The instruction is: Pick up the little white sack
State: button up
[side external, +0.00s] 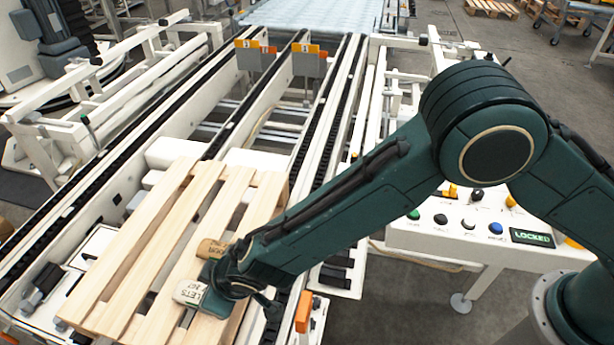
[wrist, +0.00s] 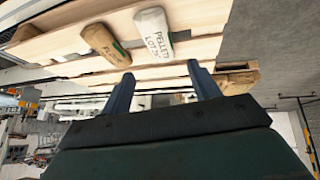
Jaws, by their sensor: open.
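The little white sack (side external: 190,292) lies on the wooden pallet (side external: 150,250) in the side external view, partly hidden by my gripper (side external: 215,290). In the wrist view the white sack (wrist: 153,34) shows dark lettering and a green mark, and lies on the pallet slats beyond my fingertips. My gripper (wrist: 163,85) is open, with nothing between its two fingers. The white sack is roughly in line with the gap between them. I cannot tell how far the fingertips are from it.
A brown sack (side external: 212,249) lies on the pallet close to the white one; it also shows in the wrist view (wrist: 105,45), left of the white sack. A control panel (side external: 470,232) with buttons and a "LOCKED" display stands at the right. Conveyor rails (side external: 335,120) run behind the pallet.

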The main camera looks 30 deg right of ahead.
jog(key=shift+x, duration=4.25)
jog(key=shift+w, duration=0.15)
jog(key=shift+x, duration=2.55)
jog(key=shift+d, duration=0.1)
jog(key=c, duration=0.7)
jog(key=shift+c, duration=0.7)
jog(key=shift+r, duration=0.2)
